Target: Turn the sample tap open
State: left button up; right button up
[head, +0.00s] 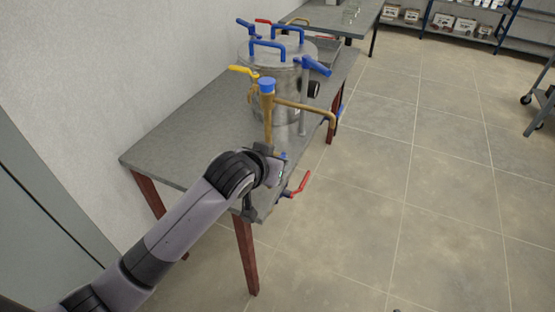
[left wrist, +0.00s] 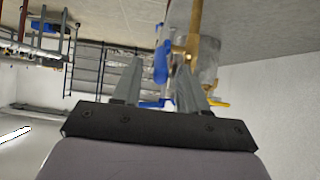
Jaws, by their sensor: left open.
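A steel vessel (head: 268,75) with blue handles stands on the grey table (head: 185,135). A brass pipe (head: 267,112) with a blue cap (head: 266,85) and a side spout rises in front of it. A yellow lever (head: 243,70) and a red lever (head: 301,183) show nearby. I cannot tell which fitting is the sample tap. My left gripper (left wrist: 158,65) is open. In the left wrist view a blue handle (left wrist: 161,63) appears between its fingertips, beside the brass pipe (left wrist: 194,35); contact cannot be told. In the head view my wrist hides most of the gripper. My right gripper is not in view.
The table's front edge runs beneath my left arm. A second table (head: 335,18) stands behind, with shelving (head: 465,25) at the back. A cart (head: 541,105) is at the right edge. The tiled floor (head: 420,190) on the right is clear.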

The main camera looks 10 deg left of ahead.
pick_arm(q)
jog(key=shift+v, duration=1.95)
